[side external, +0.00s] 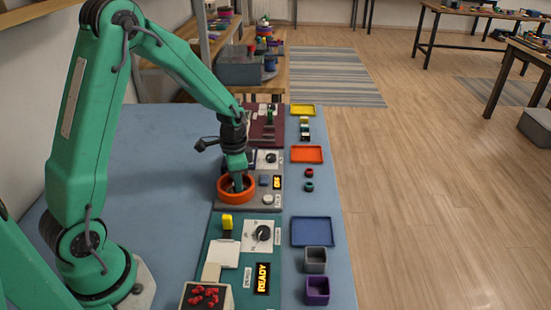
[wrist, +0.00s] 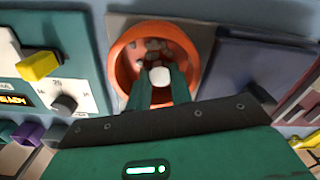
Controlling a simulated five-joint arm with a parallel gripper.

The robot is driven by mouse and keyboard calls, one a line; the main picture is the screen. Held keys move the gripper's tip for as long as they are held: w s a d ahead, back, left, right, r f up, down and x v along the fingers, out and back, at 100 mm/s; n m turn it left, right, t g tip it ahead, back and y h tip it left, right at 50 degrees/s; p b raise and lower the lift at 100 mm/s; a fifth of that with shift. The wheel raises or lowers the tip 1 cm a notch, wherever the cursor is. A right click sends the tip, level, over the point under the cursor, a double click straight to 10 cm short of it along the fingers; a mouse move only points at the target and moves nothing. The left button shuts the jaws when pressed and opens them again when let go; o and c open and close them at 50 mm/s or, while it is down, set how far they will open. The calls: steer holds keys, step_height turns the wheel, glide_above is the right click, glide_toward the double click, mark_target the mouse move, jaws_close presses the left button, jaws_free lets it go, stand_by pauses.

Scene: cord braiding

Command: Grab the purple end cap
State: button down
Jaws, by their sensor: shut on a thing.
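My gripper (side external: 238,182) reaches down into a round orange bowl (side external: 221,194) on a grey station. In the wrist view its two green fingers (wrist: 160,85) are inside the orange bowl (wrist: 121,72), closed on a small pale, whitish piece (wrist: 159,75). Several small pieces lie in the bowl beyond the fingertips; their colours are hard to tell. I cannot make out a purple end cap in either view. The bowl wall and the fingers hide part of the inside.
A purple open box (side external: 317,291) and a grey box (side external: 316,261) stand at the front right. A blue tray (side external: 312,232), orange tray (side external: 307,154) and yellow tray (side external: 303,110) line the right edge. A teal station (side external: 212,237) with a yellow lever is in front.

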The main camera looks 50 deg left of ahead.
steer(key=shift+r, duration=0.1)
steer(key=shift+r, duration=0.55)
steer(key=r, duration=0.3)
steer(key=shift+d+r, duration=0.1)
steer(key=shift+d, duration=0.1)
steer(key=s+d+r, duration=0.4)
steer(key=d+r, duration=0.2)
steer(key=d, duration=0.4)
steer(key=shift+d+r, duration=0.25)
steer(key=shift+d, duration=0.05)
